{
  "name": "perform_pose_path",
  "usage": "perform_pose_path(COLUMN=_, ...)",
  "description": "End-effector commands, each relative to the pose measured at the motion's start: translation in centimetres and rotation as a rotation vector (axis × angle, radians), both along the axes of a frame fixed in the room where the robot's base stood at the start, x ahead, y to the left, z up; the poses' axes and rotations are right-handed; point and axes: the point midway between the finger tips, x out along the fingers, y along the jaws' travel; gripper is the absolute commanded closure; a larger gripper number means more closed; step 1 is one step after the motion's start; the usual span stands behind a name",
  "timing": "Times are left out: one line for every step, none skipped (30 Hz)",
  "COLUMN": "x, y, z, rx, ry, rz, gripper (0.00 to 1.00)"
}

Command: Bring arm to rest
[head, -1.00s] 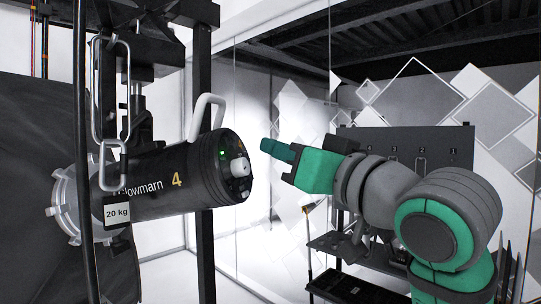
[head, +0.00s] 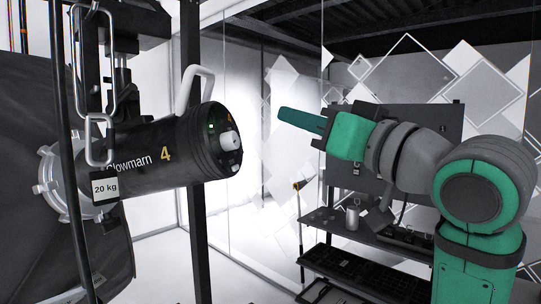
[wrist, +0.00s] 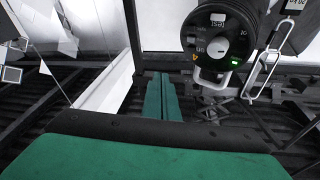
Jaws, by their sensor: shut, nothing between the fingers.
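My gripper (head: 301,120) is at the centre right of the head view, at the end of my green and grey arm. In the wrist view my two green fingers (wrist: 160,97) lie side by side, closed and empty. The cylinder's round end (wrist: 217,38), with a small green light, shows beyond and to the right of the fingertips there. Nothing touches my gripper.
The cylinder joins a large dark round body (head: 30,170) at the left. A "20 kg" tag (head: 105,189) hangs before it, beside dark posts. A shelf (head: 365,232) with a metal can (head: 352,217) and a dark panel stand behind my arm. Glass walls enclose the space.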

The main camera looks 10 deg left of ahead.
Motion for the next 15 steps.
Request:
perform_pose_path(x=0.6, y=-0.2, z=-0.8, rx=0.015, ry=0.006, rz=-0.001, gripper=1.0)
perform_pose_path(x=1.1, y=-0.4, z=-1.3, rx=0.027, ry=0.008, rz=-0.003, gripper=1.0)
perform_pose_path(x=1.7, y=-0.6, z=-2.1, rx=0.044, ry=0.012, rz=-0.005, gripper=1.0)
perform_pose_path(x=2.2, y=-0.8, z=-2.8, rx=0.06, ry=0.014, rz=-0.008, gripper=1.0)
perform_pose_path(x=2.9, y=-0.9, z=-3.6, rx=0.077, ry=0.018, rz=-0.011, gripper=1.0)
perform_pose_path(x=3.7, y=-1.1, z=-4.7, rx=0.1, ry=0.023, rz=-0.015, gripper=1.0)
perform_pose_path(x=4.3, y=-1.3, z=-5.7, rx=0.118, ry=0.027, rz=-0.02, gripper=1.0)
perform_pose_path(x=4.9, y=-1.4, z=-6.6, rx=0.136, ry=0.03, rz=-0.024, gripper=1.0)
perform_pose_path(x=5.7, y=-1.5, z=-8.0, rx=0.159, ry=0.036, rz=-0.031, gripper=1.0)
perform_pose_path(x=6.3, y=-1.7, z=-9.0, rx=0.177, ry=0.039, rz=-0.037, gripper=1.0)
perform_pose_path(x=6.8, y=-1.8, z=-10.0, rx=0.193, ry=0.044, rz=-0.043, gripper=1.0)
perform_pose_path(x=7.5, y=-2.1, z=-11.4, rx=0.214, ry=0.049, rz=-0.055, gripper=1.0)
perform_pose_path(x=8.0, y=-2.3, z=-12.5, rx=0.23, ry=0.053, rz=-0.064, gripper=1.0)
perform_pose_path(x=8.4, y=-2.6, z=-13.6, rx=0.244, ry=0.056, rz=-0.074, gripper=1.0)
perform_pose_path(x=9.0, y=-3.0, z=-15.1, rx=0.264, ry=0.062, rz=-0.09, gripper=1.0)
